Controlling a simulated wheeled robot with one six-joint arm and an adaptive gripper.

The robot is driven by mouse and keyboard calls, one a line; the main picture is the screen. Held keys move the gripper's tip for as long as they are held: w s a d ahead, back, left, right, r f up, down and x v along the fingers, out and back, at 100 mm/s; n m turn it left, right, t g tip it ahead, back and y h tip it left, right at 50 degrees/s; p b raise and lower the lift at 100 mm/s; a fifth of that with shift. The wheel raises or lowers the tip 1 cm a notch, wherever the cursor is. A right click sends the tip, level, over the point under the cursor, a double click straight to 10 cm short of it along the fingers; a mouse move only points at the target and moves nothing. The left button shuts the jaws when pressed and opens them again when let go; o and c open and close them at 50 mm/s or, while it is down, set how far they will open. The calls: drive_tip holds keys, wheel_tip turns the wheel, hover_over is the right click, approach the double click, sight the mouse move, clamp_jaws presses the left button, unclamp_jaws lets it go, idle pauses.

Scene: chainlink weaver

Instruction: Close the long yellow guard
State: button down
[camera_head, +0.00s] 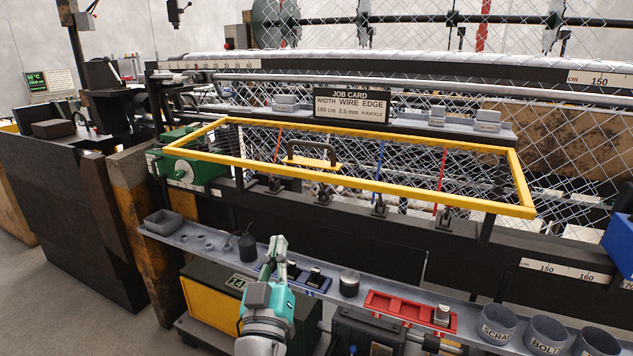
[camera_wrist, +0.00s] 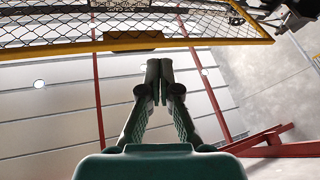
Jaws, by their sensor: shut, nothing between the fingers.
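The long yellow guard (camera_head: 400,191) is a rectangular frame with wire mesh. In the head view it juts out roughly level towards me, above the shelf, so it looks open. A dark handle (camera_head: 312,147) stands on a yellow plate near its front bar. My gripper (camera_head: 279,243) is shut and empty, pointing up below the guard's front bar and left of the handle. The wrist view looks up past my shut fingers (camera_wrist: 160,72); the guard's yellow bar (camera_wrist: 200,40) and plate (camera_wrist: 134,41) cross above them, apart from the fingertips.
Below the guard runs a grey shelf (camera_head: 217,262) with a blue tray (camera_head: 316,282), a red tray (camera_head: 398,311) and several bins, including one marked SCRAP (camera_head: 498,322). A green gearbox (camera_head: 190,165) sits at the guard's left end. A job card (camera_head: 352,103) stands behind.

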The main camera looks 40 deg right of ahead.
sight(316, 175)
wheel_tip(316, 175, up, 10)
drive_tip(key=s+d+m+g+h, duration=0.2)
drive_tip(key=m+g+h, duration=0.3)
drive_tip(key=m, duration=0.1)
drive_tip(key=shift+m+g, duration=0.6)
drive_tip(key=x, duration=0.3)
drive_tip(key=f+x, duration=0.1)
drive_tip(key=x, duration=0.5)
drive_tip(key=shift+w+d+f, duration=0.15)
drive_tip(key=shift+w+d, duration=0.05)
drive_tip(key=shift+d, duration=0.35)
drive_tip(key=shift+d+f, duration=0.1)
drive_tip(key=shift+f, duration=0.75)
